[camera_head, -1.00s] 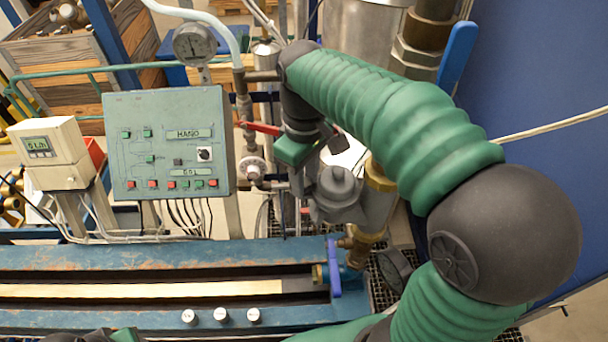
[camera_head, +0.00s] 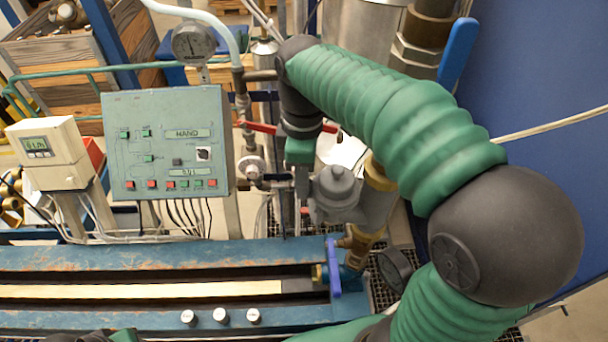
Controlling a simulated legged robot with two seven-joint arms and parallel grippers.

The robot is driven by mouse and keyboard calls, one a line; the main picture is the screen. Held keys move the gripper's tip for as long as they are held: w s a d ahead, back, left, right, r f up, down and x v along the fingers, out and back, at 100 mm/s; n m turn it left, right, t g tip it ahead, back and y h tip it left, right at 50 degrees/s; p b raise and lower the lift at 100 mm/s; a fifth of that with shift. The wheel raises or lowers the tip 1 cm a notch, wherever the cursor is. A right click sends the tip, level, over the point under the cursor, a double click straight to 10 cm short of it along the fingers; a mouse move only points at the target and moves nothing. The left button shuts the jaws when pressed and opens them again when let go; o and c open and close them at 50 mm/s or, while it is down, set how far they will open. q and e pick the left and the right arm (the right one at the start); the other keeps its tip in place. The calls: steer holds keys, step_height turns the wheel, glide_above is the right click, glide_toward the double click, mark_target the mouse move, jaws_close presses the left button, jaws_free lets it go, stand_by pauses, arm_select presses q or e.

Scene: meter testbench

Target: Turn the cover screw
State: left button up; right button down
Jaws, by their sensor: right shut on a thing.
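My right arm reaches over from the right, and its gripper (camera_head: 301,178) points down beside a grey metal housing with a round cap (camera_head: 336,190). The gripper is seen from behind and above. Its green body (camera_head: 299,151) shows edge-on, and its narrow fingers reach the left side of the housing. It is shut on a small part there, which I take to be the cover screw; the fingers and the housing's edge hide it. My left gripper is not in view; only bits of my arm show at the bottom edge.
A red lever (camera_head: 262,128) and pipework stand just left of the gripper. A green control panel (camera_head: 168,143), a display box (camera_head: 48,152) and a round gauge (camera_head: 194,42) are further left. The blue bench rail (camera_head: 150,256) with a blue handle (camera_head: 334,268) lies in front.

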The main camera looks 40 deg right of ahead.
steer(key=shift+w+r+n, duration=0.15)
steer(key=shift+r+n, duration=0.05)
steer(key=shift+n, duration=0.6)
steer(key=c, duration=1.3)
jaws_free()
steer(key=shift+c, duration=0.2)
steer(key=shift+o, duration=1.5)
steer(key=shift+w+f, duration=0.1)
